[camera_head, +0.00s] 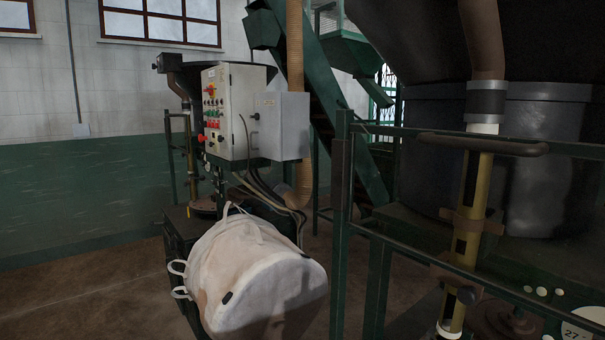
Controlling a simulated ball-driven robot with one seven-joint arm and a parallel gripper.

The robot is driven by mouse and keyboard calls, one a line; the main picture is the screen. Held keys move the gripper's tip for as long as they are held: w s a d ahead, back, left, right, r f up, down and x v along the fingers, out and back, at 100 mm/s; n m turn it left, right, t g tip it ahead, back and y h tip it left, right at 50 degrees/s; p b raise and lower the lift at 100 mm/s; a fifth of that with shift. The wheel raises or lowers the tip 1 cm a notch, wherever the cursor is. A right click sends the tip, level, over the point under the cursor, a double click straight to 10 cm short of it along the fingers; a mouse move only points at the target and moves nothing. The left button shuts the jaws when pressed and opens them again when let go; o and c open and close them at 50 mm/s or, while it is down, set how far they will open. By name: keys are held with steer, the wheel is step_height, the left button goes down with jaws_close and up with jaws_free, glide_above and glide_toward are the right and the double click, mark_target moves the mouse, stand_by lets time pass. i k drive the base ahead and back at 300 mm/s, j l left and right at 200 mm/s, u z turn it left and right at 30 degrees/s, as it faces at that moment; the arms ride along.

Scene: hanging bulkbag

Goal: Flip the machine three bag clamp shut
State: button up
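No bag clamp can be made out for certain, and no label marks machine three. A large off-white bulk bag (262,265) with loop straps sits low in the middle, in front of a green machine with a control cabinet (226,112). A brown bracket (468,222) wraps around this pipe. I cannot tell whether any of these parts is the clamp. My gripper is not in view.
Green rails and posts (341,215) stand between me and the right-hand machine. A dark bar (484,143) lies across the upper rail. Bare brown floor (95,300) is open at the left.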

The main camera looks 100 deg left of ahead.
mark_target(202, 178)
steer(key=u, duration=3.3)
steer(key=i+j+u, duration=0.25)
steer(key=i, duration=0.75)
steer(key=i+l+u, duration=0.25)
steer(key=i, duration=0.75)
steer(key=j, duration=0.1)
